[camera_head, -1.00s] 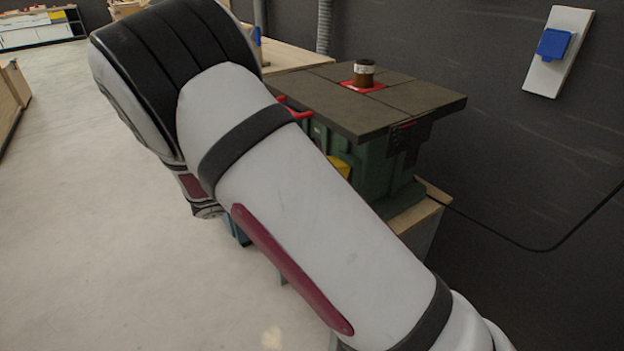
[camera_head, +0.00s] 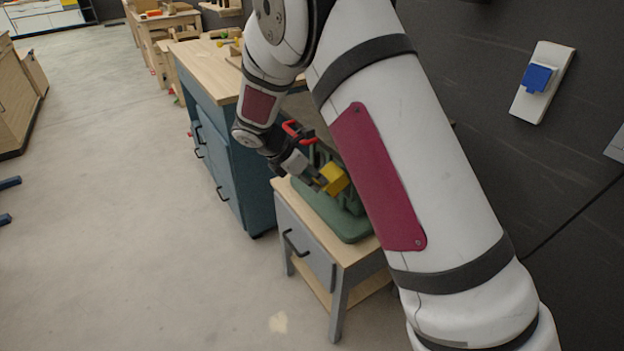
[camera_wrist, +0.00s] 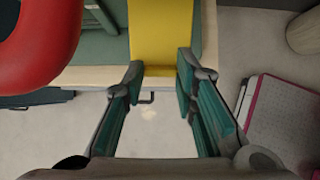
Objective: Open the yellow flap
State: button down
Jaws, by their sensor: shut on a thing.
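The yellow flap (camera_head: 337,179) is on the side of a green machine (camera_head: 340,217), partly hidden by my arm. In the wrist view the flap (camera_wrist: 165,35) shows as a broad yellow panel at the top middle. My gripper (camera_head: 320,181) reaches it from the left. In the wrist view my gripper's fingertips (camera_wrist: 162,76) stand on either side of the flap's near end and are shut on it. How far the flap is swung is hard to tell.
A red part (camera_wrist: 38,50) of the machine is close to the left of my gripper; it also shows in the head view (camera_head: 294,130). The machine stands on a small wooden-topped grey table (camera_head: 284,190) with a drawer. A blue cabinet (camera_head: 238,170) is behind.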

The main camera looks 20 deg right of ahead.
aim_at(327, 175)
jog(key=shift+w+d+r+p, duration=0.2)
jog(key=shift+d+r+p, duration=0.05)
jog(key=shift+d+r, duration=0.35)
jog(key=shift+w+d+r+p, duration=0.15)
jog(key=shift+d+r+p, duration=0.1)
jog(key=shift+d+r, duration=0.35)
jog(key=shift+a+r, duration=0.1)
jog(key=c, duration=1.3)
grip_release()
jog(key=shift+a, duration=0.1)
jog(key=shift+a, duration=0.1)
jog(key=shift+s+a+r, duration=0.1)
jog(key=shift+a+r, duration=0.1)
jog(key=shift+a, duration=0.05)
jog(key=v, duration=1.1)
